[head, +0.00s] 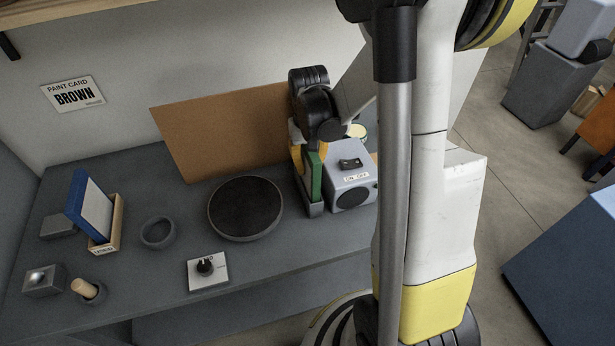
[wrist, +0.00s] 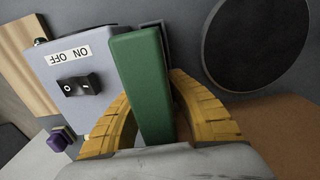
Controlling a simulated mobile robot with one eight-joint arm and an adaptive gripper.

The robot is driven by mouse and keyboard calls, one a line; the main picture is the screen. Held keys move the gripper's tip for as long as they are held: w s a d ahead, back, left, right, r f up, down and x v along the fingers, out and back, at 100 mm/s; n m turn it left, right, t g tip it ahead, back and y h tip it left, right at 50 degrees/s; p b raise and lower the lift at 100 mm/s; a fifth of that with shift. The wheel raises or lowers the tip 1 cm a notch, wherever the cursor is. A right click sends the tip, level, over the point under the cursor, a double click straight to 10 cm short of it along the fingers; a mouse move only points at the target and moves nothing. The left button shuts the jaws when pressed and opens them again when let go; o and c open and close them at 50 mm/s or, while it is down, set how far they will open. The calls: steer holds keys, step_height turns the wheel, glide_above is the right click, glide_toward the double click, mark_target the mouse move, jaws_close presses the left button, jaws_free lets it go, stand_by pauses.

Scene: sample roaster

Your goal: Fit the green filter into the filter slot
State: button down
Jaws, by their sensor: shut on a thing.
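The green filter (head: 314,178) is a flat upright panel beside the grey machine with the ON/OFF switch (head: 345,183). In the wrist view the green filter (wrist: 142,85) runs between the yellow fingers of my gripper (wrist: 152,92), which is shut on it. My gripper also shows in the head view (head: 300,158), partly hidden by its own dark housing. The filter's lower end is at a grey slot-like holder (head: 315,209) on the machine's left side. I cannot tell how deeply it sits there.
A round dark plate (head: 245,207) lies left of the machine. A wooden box (head: 108,240) holds a blue-framed panel (head: 90,208). A grey ring (head: 158,232), a dial (head: 207,269) and a brown board (head: 225,130) are also on the bench. Bare bench lies between them.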

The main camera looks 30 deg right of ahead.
mark_target(308, 175)
steer(key=shift+f+b, duration=0.45)
steer(key=shift+f, duration=1.25)
steer(key=shift+f, duration=0.15)
steer(key=c, duration=1.4)
jaws_free()
